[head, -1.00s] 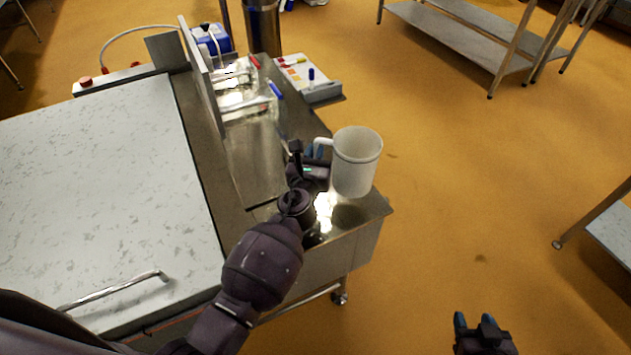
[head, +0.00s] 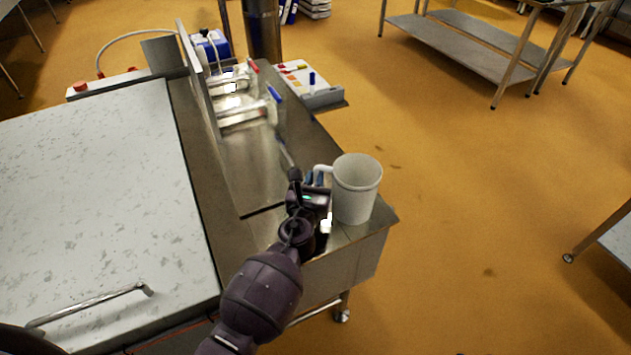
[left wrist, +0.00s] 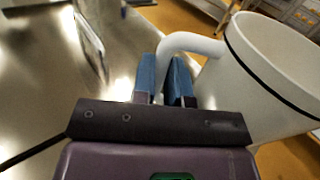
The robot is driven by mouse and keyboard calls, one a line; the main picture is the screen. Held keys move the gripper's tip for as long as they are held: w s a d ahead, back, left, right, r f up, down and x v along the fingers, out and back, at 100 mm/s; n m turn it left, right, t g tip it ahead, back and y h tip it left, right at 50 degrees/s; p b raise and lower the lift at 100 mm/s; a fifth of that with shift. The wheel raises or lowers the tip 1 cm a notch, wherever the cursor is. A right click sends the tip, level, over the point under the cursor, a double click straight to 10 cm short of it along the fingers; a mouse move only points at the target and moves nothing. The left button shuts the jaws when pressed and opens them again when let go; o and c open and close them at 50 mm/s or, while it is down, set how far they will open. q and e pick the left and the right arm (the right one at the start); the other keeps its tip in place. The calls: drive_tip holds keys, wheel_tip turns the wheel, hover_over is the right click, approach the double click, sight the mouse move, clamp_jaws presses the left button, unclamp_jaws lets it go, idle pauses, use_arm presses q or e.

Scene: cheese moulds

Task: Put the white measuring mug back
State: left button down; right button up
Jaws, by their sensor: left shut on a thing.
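The white measuring mug (head: 356,190) is upright at the front right corner of the steel worktop (head: 262,227) in the head view. Its base is on or just above the steel; I cannot tell which. My left gripper (head: 318,180) is shut on the mug's handle, to the left of the mug's body. My right gripper is out of the head view.
A tray with small coloured items (head: 318,95) is at the worktop's back right. A large pale lid (head: 90,190) with a handle fills the left. Open orange floor (head: 470,200) lies to the right.

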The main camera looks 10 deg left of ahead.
use_arm(q)
drive_tip(key=shift+r, duration=0.1)
drive_tip(key=c, duration=1.1)
unclamp_jaws()
drive_tip(key=shift+c, duration=0.2)
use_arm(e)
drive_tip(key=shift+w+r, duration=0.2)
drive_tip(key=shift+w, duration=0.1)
use_arm(q)
drive_tip(key=shift+s, duration=0.2)
drive_tip(key=s, duration=1)
drive_tip(key=shift+s+a+p, duration=0.2)
drive_tip(key=shift+a+p, duration=0.05)
drive_tip(key=shift+p, duration=0.05)
drive_tip(key=shift+s, duration=0.65)
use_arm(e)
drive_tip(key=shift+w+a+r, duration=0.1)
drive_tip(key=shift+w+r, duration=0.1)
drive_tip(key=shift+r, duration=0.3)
